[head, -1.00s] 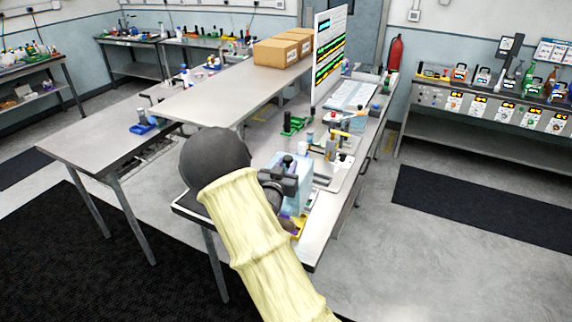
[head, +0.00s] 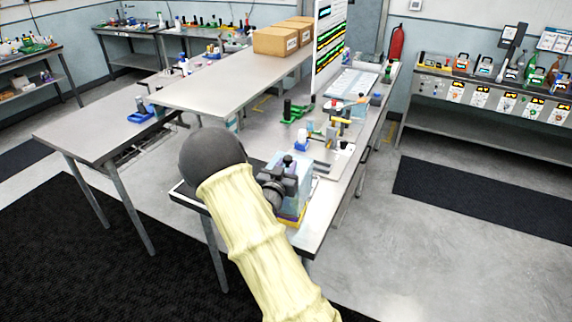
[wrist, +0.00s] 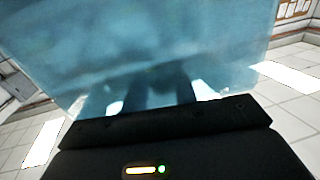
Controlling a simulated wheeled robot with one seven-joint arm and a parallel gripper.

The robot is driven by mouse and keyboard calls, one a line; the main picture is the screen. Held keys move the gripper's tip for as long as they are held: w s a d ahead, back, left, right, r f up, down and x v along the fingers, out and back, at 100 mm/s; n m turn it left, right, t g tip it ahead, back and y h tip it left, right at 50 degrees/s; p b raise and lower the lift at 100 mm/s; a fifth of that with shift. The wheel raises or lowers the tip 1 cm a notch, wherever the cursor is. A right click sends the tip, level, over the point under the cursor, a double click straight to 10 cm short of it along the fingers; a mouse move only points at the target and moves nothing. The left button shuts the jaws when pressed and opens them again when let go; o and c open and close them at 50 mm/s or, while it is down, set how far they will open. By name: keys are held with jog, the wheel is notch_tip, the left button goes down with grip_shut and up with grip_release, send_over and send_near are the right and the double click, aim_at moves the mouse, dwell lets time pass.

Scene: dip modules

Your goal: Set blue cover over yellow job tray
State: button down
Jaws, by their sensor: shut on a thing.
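The blue cover (head: 304,188) is a translucent pale-blue box at the near end of the bench, beyond my arm in the head view. My gripper (head: 289,167) is shut on it. The cover (wrist: 150,45) fills the upper wrist view, with dark finger shapes showing dimly through it. The yellow job tray (head: 291,222) shows as a thin yellow strip at the cover's lower edge. The cover is above or around the tray; I cannot tell whether it is fully seated. My arm and gripper hide most of the tray and its contents.
A grey fixture plate (head: 338,158) with small tools stands just behind the cover. A green stand (head: 293,112) and a tall display board (head: 328,50) are farther back. A raised grey table (head: 215,88) lies to the left. The bench's right front edge is clear.

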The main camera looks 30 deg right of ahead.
jog(key=shift+f+b, duration=2.9)
jog(key=shift+f, duration=0.7)
jog(key=c, duration=1)
grip_release()
jog(key=shift+c, duration=0.2)
jog(key=shift+s+r, duration=0.1)
jog(key=shift+r, duration=0.1)
jog(key=shift+r+p, duration=1.75)
jog(key=shift+r, duration=1.6)
